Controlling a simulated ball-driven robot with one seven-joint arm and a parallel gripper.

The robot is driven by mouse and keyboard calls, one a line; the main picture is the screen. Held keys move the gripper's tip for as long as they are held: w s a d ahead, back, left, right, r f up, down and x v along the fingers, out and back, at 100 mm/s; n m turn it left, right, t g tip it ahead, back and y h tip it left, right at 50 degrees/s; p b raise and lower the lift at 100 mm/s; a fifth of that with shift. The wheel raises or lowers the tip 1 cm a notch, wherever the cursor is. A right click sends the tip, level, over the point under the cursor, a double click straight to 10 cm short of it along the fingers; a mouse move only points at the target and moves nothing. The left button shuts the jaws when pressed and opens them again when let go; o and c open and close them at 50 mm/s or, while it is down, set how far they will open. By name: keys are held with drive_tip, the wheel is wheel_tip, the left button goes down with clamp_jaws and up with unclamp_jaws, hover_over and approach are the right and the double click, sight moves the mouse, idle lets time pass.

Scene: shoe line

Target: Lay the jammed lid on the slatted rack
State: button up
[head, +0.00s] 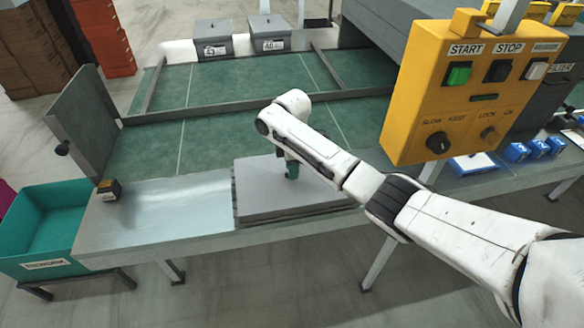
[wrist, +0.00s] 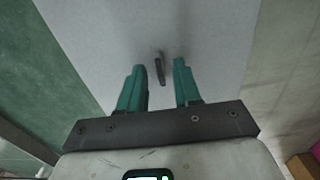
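The lid (head: 262,194) is a flat, pale grey panel lying level at the front of the line table. In the wrist view the lid (wrist: 95,25) fills the middle, with a small dark upright handle (wrist: 161,70) on it. A dark edge, seemingly of the slatted rack (head: 235,201), shows under the lid's left side; the lid hides the rest. My gripper (head: 291,172) points down over the lid. In the wrist view its teal fingers (wrist: 158,68) are apart, with the handle between them and visible gaps on both sides.
A yellow control box (head: 465,95) stands right of my arm. A teal rework bin (head: 45,228) is at the left end. The green belt (head: 230,130) with grey rails lies behind the lid, and two grey lidded boxes (head: 213,40) stand behind it. Bare metal table (head: 165,210) lies left of the lid.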

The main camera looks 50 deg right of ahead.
wheel_tip(320, 180, up, 12)
drive_tip(key=shift+b, duration=0.3)
drive_tip(key=shift+m+t+y, duration=0.4)
drive_tip(key=shift+m+y, duration=0.2)
drive_tip(key=shift+y, duration=0.1)
drive_tip(key=a+f, duration=0.2)
drive_tip(key=a, duration=0.1)
drive_tip(key=s+a+f, duration=0.1)
drive_tip(key=a+f, duration=0.1)
drive_tip(key=a, duration=0.2)
drive_tip(key=a+f, duration=0.2)
drive_tip(key=a, duration=0.2)
drive_tip(key=shift+s+f, duration=0.35)
drive_tip(key=shift+s, duration=0.05)
drive_tip(key=s+a+f+m+y, duration=0.1)
drive_tip(key=s+a+f+m, duration=0.3)
drive_tip(key=s, duration=0.3)
drive_tip(key=s+a+f+m, duration=0.1)
drive_tip(key=s+a+f, duration=0.4)
drive_tip(key=s+a, duration=0.2)
drive_tip(key=s+d+m+h, duration=0.1)
drive_tip(key=s+d+m, duration=0.1)
drive_tip(key=s, duration=0.7)
drive_tip(key=s+d+m+h, duration=0.1)
drive_tip(key=s+d+m, duration=0.1)
drive_tip(key=s, duration=0.8)
drive_tip(key=shift+d+f+m+h, duration=0.3)
drive_tip(key=shift+d+f+m, duration=0.05)
drive_tip(key=shift+m, duration=0.35)
